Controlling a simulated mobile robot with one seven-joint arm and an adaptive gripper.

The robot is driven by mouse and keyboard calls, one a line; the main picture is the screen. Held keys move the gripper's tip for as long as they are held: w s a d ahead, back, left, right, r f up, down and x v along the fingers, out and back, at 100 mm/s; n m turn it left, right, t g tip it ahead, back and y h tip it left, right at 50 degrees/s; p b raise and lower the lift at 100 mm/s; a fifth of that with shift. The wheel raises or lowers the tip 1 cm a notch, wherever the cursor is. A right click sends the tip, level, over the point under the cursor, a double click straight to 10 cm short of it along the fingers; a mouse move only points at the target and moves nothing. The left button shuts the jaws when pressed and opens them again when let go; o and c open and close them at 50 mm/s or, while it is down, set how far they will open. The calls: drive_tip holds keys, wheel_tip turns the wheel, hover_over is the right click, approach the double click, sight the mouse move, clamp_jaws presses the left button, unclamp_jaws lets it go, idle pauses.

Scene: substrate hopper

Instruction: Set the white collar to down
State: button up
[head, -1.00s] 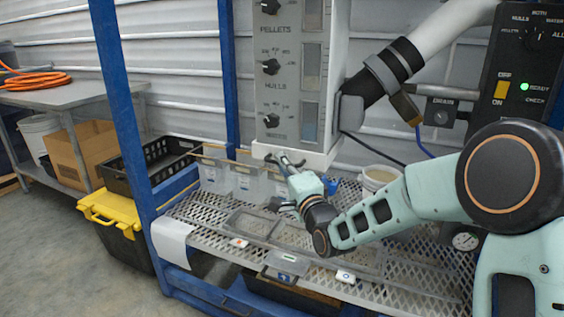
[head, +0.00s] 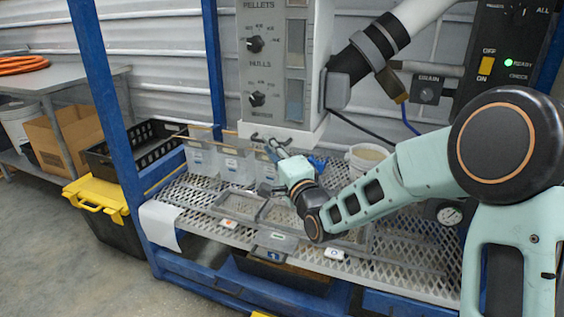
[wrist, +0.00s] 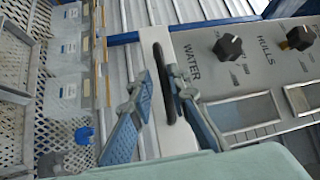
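A white band (head: 282,134) runs around the lower end of the grey dispenser; I take it to be the white collar, but cannot be sure. Whether the fingers touch the white piece cannot be told.
The dispenser panel (head: 262,75) with black knobs stands above. Clear bins (head: 236,165) sit left of my gripper on a mesh shelf (head: 400,250). A white bucket (head: 366,157) stands to the right. A blue post (head: 103,90) rises at the left.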

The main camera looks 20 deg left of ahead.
drive_tip(key=v, duration=1)
drive_tip(key=shift+d+f, duration=0.1)
